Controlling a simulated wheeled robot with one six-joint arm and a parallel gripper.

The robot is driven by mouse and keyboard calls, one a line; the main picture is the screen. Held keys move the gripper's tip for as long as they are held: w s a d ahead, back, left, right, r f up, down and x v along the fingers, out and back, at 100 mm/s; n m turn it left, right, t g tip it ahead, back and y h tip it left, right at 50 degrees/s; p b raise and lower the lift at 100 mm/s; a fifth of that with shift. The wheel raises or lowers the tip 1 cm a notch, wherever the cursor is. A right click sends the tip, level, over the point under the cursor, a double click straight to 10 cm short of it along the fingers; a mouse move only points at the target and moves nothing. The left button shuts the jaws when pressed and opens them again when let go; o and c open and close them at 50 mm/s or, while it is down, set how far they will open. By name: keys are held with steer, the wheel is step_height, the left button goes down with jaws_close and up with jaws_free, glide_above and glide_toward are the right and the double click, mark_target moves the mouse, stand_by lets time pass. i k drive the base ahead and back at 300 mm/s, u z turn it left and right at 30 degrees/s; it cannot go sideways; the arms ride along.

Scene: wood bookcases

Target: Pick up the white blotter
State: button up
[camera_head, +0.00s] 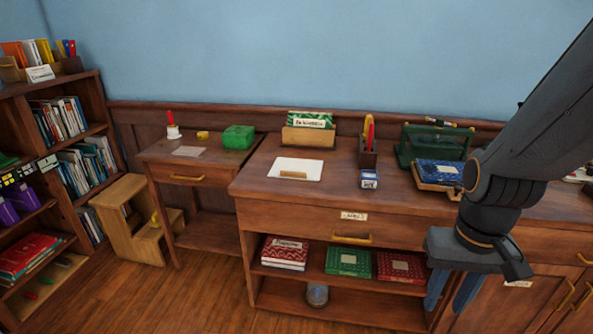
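A flat white blotter (296,166) lies on the desk top (255,176), left of the desk's middle. A small tan strip lies along its front edge. My gripper (452,292) hangs at the right, pointing down in front of the desk, well right of the blotter and apart from it. Its two bluish fingers are spread with a gap between them, and I see nothing held there.
Behind the blotter stands a wooden card holder (309,136). A pen holder (368,153), a small blue box (369,180) and a blue book (438,172) stand to its right. A lower side table (160,154) is on the left.

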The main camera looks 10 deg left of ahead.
mark_target(283, 168)
steer(key=u, duration=0.45)
steer(key=k, duration=0.55)
steer(key=u, duration=1.15)
steer(key=i, duration=1.5)
steer(key=z, duration=0.6)
steer(key=i, duration=0.65)
steer(key=z, duration=1.15)
steer(key=i, duration=0.4)
steer(key=z, duration=0.4)
